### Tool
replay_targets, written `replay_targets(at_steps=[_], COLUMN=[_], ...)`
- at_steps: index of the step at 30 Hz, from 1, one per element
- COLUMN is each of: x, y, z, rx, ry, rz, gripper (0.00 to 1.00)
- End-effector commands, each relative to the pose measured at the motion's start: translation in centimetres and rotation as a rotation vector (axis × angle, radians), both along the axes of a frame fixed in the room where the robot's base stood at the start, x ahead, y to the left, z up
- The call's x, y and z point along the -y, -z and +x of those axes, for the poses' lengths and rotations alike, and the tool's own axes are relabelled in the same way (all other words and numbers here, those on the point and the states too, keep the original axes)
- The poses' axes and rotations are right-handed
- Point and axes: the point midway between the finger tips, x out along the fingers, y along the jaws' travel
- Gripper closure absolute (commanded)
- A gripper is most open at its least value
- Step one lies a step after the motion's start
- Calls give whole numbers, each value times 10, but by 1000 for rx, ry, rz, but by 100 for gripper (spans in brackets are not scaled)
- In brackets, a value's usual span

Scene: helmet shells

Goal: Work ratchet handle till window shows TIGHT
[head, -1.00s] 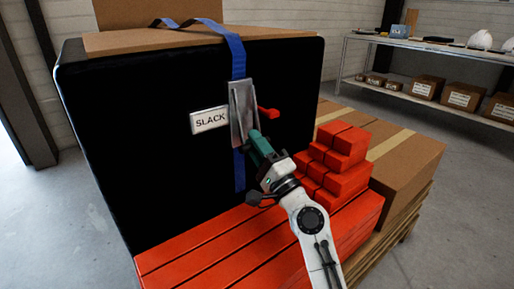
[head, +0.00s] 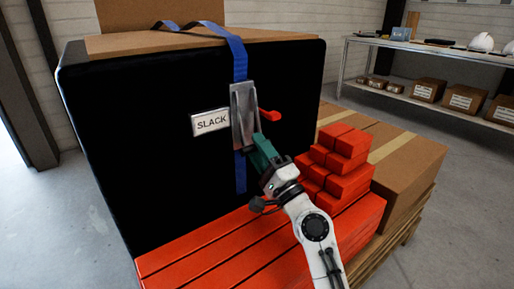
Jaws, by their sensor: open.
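A metal ratchet (head: 243,113) sits on a blue strap (head: 238,58) that runs down the front of a large black case (head: 140,150). A red handle or lever (head: 270,115) sticks out on the ratchet's right side. The window plate (head: 210,122) left of the ratchet reads SLACK. My gripper (head: 257,143) has green-teal fingers and is at the lower right end of the ratchet, just below the red lever. The fingertips are hard to make out against the ratchet; I see nothing clearly held, and cannot tell whether they touch it.
Red boxes (head: 345,160) are stacked to the right of my arm, close to it. Long red boxes (head: 220,245) lie in front of the case. Cardboard boxes (head: 400,170) stand at right on a pallet. A shelf (head: 440,60) stands behind, with open floor before it.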

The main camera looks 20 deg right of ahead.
Motion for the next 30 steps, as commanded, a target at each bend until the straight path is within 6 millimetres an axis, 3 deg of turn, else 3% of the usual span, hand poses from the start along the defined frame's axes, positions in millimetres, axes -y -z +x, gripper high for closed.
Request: replay_targets(at_steps=[15,28,30], x=[25,28,28], y=[43,47,46], z=[-74,-84,-84], rx=[-2,-1,-2], ry=[3,2,1], rz=[0,-2,-1], gripper=[57,57,63])
